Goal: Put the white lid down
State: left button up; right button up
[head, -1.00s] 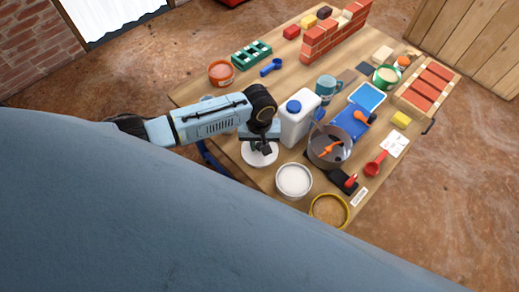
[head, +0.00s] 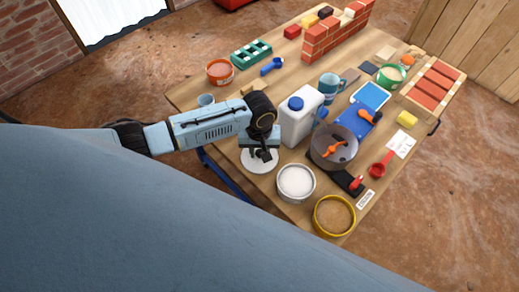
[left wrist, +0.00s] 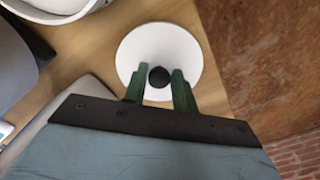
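The white lid (head: 250,166) is round and flat, with a black knob, near the table's front-left edge. It lies level, on the table or very close above it; I cannot tell which. In the left wrist view the lid (left wrist: 132,48) shows whole except where my fingers cover it. My left gripper (head: 262,153) is above the lid. My right gripper is in neither view.
A bucket of white material (head: 296,181) stands right of the lid, and a white jug with a blue cap (head: 297,126) stands behind. The wooden table (head: 224,150) has bare wood left of the lid.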

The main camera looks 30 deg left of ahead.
pick_arm(q)
jog(key=o, duration=0.3)
jog(key=shift+o, duration=0.2)
jog(key=shift+r, duration=0.65)
jog(key=shift+r+p, duration=0.6)
jog(key=shift+r, duration=0.3)
notch_tip(320, 180, up, 4)
jog(key=shift+f+p, duration=0.1)
jog(key=shift+p, duration=0.65)
jog(key=shift+r, duration=0.5)
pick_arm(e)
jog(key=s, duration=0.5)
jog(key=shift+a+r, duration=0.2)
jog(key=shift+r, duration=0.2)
